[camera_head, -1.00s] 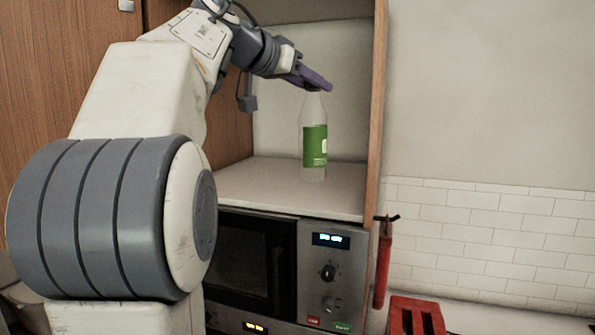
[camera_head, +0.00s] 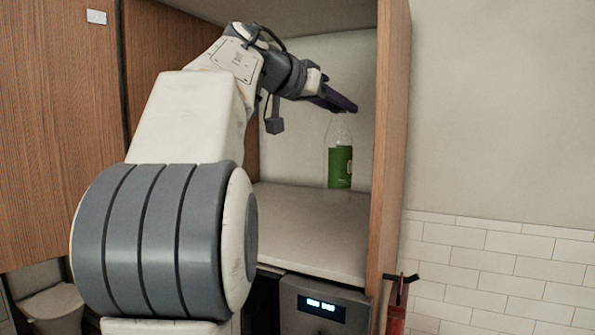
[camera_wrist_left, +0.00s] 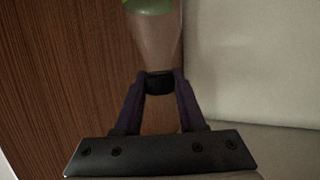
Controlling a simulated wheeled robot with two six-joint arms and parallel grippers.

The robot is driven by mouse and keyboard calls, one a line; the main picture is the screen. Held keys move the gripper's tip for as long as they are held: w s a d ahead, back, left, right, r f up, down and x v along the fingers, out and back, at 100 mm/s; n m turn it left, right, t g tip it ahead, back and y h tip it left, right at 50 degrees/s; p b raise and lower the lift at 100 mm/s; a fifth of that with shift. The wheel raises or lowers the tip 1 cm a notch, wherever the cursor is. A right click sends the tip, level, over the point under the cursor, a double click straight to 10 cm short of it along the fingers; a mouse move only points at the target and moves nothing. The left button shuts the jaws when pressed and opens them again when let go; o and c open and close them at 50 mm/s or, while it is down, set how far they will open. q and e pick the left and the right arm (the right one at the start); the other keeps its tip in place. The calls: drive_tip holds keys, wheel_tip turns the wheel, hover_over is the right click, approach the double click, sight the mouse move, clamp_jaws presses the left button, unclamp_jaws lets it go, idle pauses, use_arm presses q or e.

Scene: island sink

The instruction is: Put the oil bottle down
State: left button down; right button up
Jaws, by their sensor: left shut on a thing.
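The oil bottle (camera_head: 340,165) is clear with a green label and hangs upright below my left gripper (camera_head: 345,106), inside an open cabinet niche. My left gripper is shut on the bottle's dark cap. In the left wrist view the two purple fingers of the gripper (camera_wrist_left: 159,84) close on the cap, and the bottle (camera_wrist_left: 155,45) extends away from them. The bottle's base is close to the pale shelf (camera_head: 310,225); I cannot tell whether it touches. My right gripper is not in view.
The niche has a wooden side panel (camera_head: 390,150) close to the right of the bottle. A microwave (camera_head: 320,305) sits below the shelf. A red-handled object (camera_head: 397,310) is at the lower right. The shelf's front is bare.

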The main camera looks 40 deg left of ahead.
use_arm(q)
drive_tip(key=a+f+p, duration=0.1)
drive_tip(key=a+f, duration=0.8)
drive_tip(key=shift+s+a+f+p, duration=0.15)
drive_tip(key=shift+s+f+p, duration=0.15)
drive_tip(key=shift+s+p, duration=0.05)
drive_tip(key=c, duration=0.5)
unclamp_jaws()
drive_tip(key=shift+f, duration=0.2)
drive_tip(key=b+v, duration=0.4)
drive_tip(key=v, duration=0.8)
drive_tip(key=shift+r, duration=0.2)
